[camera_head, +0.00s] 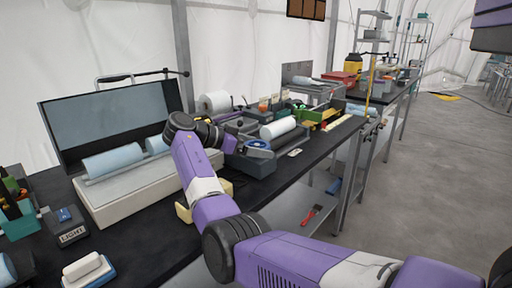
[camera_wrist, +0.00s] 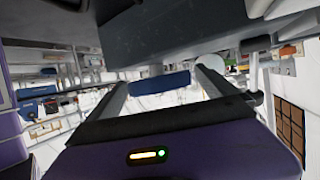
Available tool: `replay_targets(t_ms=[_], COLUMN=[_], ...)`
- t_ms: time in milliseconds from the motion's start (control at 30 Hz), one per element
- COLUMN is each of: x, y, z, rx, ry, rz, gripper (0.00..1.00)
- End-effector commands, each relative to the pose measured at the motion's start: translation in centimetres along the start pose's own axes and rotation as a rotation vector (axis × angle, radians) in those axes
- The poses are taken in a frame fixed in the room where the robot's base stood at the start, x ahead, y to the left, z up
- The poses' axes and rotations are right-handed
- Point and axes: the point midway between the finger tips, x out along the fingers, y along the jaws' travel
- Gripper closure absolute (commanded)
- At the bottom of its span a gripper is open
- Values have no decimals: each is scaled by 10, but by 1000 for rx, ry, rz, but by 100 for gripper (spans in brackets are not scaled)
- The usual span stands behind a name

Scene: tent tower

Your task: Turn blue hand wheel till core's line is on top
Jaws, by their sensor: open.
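The blue hand wheel (camera_head: 257,145) sits on a dark grey machine (camera_head: 252,163) on the black bench, in the head view. A pale cylinder (camera_head: 278,128), which looks like the core, lies just behind and to the right of it; no line on it can be made out. My gripper (camera_wrist: 163,80) is open in the wrist view, its two fingers apart. A blue bar-like piece (camera_wrist: 160,86) shows between them; it may be the wheel seen edge-on, and I cannot tell whether it touches. In the head view my wrist hides the gripper's fingers, left of the wheel.
A white light box (camera_head: 125,195) with pale rolls and a dark panel stands left of my arm. A LIGHT switch box (camera_head: 66,226) is at the front left. Tools and machines crowd the bench behind the wheel. Open floor (camera_head: 430,190) lies at the right.

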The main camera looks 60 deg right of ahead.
Motion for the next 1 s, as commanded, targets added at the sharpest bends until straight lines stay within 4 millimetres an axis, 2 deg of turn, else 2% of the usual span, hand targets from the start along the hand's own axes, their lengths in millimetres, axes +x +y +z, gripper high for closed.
replay_targets(t_ms=[167, 600, 733, 1000], x=[-8, -71, -78, -78], y=[-1, 0, 0, 0], z=[-1, 0, 0, 0], rx=[1, 0, 0, 0], ry=[1, 0, 0, 0], rz=[-2, -2, 0, 0], gripper=[3, 3, 3, 3])
